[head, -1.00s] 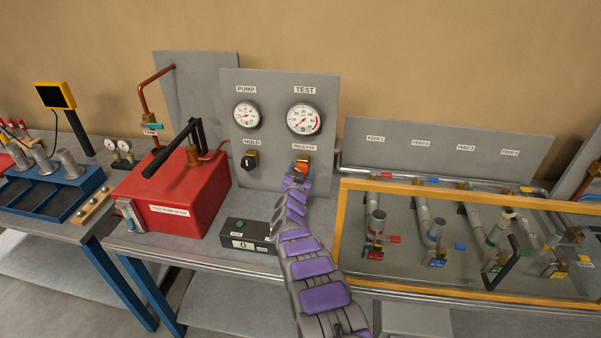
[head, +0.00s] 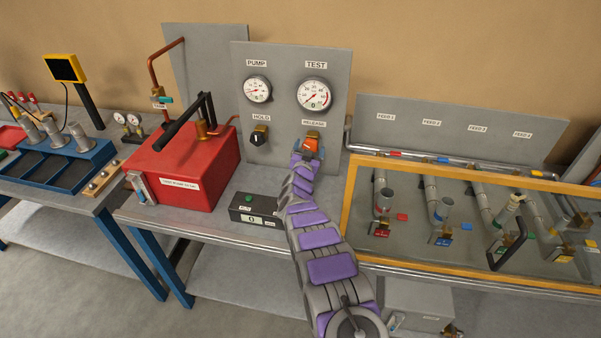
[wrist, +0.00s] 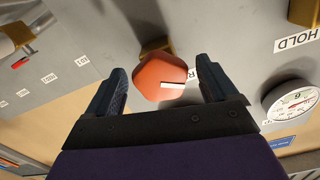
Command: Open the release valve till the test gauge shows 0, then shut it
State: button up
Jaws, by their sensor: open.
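The release valve's orange-red knob (wrist: 160,78) has a white pointer line and sits between my open jaws in the wrist view. The knob also shows in the head view (head: 312,140), under the RELEASE label. My gripper (wrist: 160,90) is open, with one finger on each side of the knob; I cannot tell whether either touches it. In the head view my purple and grey arm reaches up to the knob and hides part of the valve. The test gauge (head: 314,94) is a round white dial above it; its needle points toward the lower left, too small to read exactly.
Left of the valve are the HOLD knob (head: 259,135) and the pump gauge (head: 257,89). A red pump box (head: 185,170) and a small black counter box (head: 254,212) stand on the bench. A yellow-framed clear guard (head: 345,215) with feed pipes is at right.

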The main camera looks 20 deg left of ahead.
jog(key=shift+v, duration=1)
jog(key=shift+s+d, duration=0.1)
jog(key=shift+s, duration=0.3)
jog(key=p+v, duration=0.1)
jog(key=v, duration=1.2)
jog(key=shift+s, duration=0.3)
